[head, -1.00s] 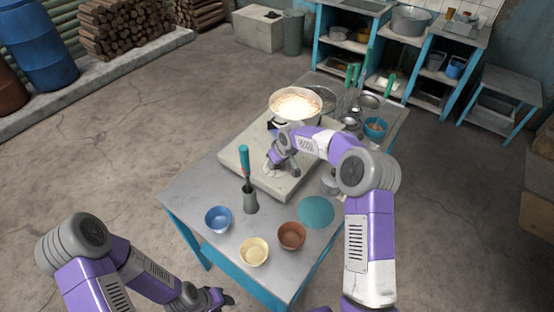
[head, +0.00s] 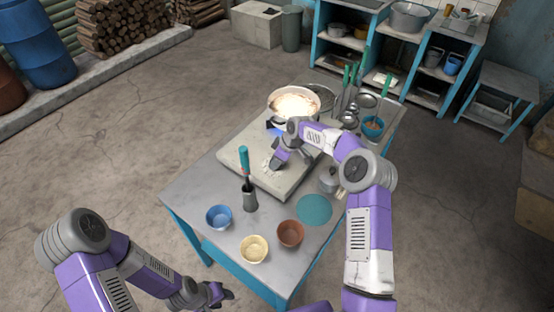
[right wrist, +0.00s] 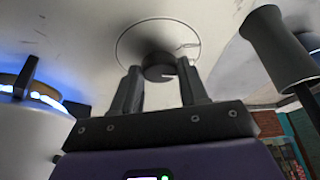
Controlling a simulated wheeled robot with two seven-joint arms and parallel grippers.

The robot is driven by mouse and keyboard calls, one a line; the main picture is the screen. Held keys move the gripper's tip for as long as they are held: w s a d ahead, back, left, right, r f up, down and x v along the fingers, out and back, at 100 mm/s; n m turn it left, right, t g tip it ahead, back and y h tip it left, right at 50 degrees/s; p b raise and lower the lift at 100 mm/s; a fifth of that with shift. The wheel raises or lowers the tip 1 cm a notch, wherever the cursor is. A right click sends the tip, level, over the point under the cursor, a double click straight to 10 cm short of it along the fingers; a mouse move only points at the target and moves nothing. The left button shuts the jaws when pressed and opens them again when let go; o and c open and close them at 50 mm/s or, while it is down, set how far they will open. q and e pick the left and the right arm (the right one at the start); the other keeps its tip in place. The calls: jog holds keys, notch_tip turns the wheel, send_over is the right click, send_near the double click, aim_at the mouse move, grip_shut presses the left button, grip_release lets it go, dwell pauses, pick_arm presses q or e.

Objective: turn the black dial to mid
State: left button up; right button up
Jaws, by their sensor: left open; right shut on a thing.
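The black dial (right wrist: 157,70) shows in the right wrist view, on the pale stove (head: 240,160), inside a thin ring with a small mark at its right. My right gripper (right wrist: 161,78) is shut on the dial, one finger on each side. In the head view my right gripper (head: 276,163) is over the stove top and hides the dial. A large pot (head: 293,104) of pale, frothy liquid stands at the back of the stove. A burner with blue flame (right wrist: 35,93) is lit. My left gripper (head: 217,294) is open and empty, off the table's near left side.
A grey holder (head: 249,198) with a green-handled tool stands near the stove's front. Blue (head: 218,217), yellow (head: 254,248) and brown (head: 290,233) bowls and a teal disc (head: 315,209) are at the near end. Several utensils crowd the back right.

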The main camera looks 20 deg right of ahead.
dwell(0.3)
jog(key=o, duration=1.1)
jog(key=shift+c, duration=0.2)
jog(key=v, duration=0.7)
jog(key=shift+r+p, duration=0.3)
jog(key=shift+d, duration=0.1)
